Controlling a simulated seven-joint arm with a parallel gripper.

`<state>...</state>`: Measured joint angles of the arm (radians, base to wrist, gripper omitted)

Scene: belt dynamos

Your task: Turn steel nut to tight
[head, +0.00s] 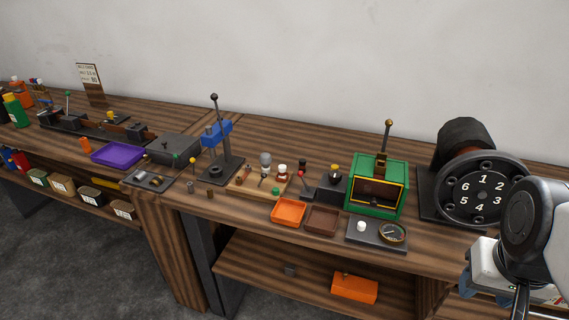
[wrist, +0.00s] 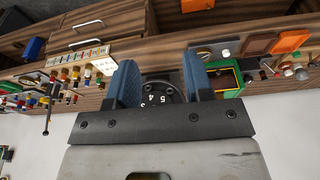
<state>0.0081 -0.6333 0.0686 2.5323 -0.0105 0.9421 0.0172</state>
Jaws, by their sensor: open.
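A black round plate (head: 482,192) with the numbers 1 to 6 stands upright at the right end of the bench in the head view. Small round fittings sit around its rim beside the numbers, with a hub in the middle. I cannot tell which fitting is the steel nut. My gripper (wrist: 161,72) is open and empty, with blue fingers apart. In the wrist view the numbered plate (wrist: 158,97) shows between and beyond the fingers, partly hidden by the gripper body. In the head view my arm is in front of the bench, right of the plate.
A green box (head: 376,188) with a lever stands left of the plate. A grey panel (head: 365,235) with a white knob and gauge lies in front of it. Orange (head: 289,203) and brown (head: 322,211) trays are further left. Several small coloured parts appear at left in the wrist view.

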